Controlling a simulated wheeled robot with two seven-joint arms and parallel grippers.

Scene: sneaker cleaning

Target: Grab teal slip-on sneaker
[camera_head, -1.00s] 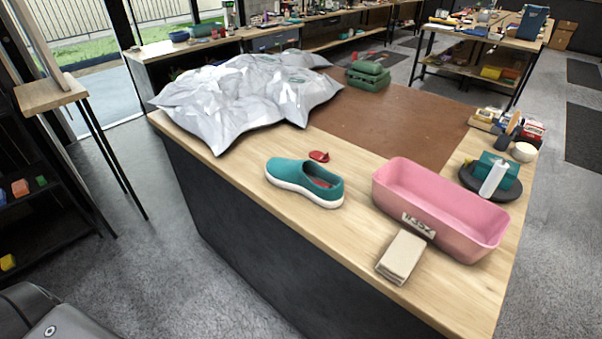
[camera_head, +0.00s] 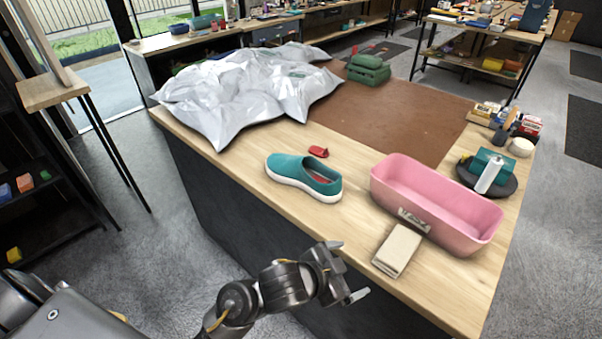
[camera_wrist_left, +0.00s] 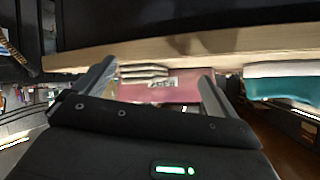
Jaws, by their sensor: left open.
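The teal slip-on sneaker (camera_head: 303,177) with a white sole lies upright on the wooden workbench (camera_head: 245,172), near its front edge. Part of it also shows at the right edge of the left wrist view (camera_wrist_left: 283,86). My left gripper (camera_head: 350,270) is open and empty, in front of the bench edge, below and to the right of the sneaker and apart from it. Its two fingers also show in the left wrist view (camera_wrist_left: 155,80). My right gripper is not in view.
A pink bin (camera_head: 436,205) stands right of the sneaker, with a folded beige cloth (camera_head: 397,250) in front of it. A small red item (camera_head: 318,151) lies just behind the sneaker.

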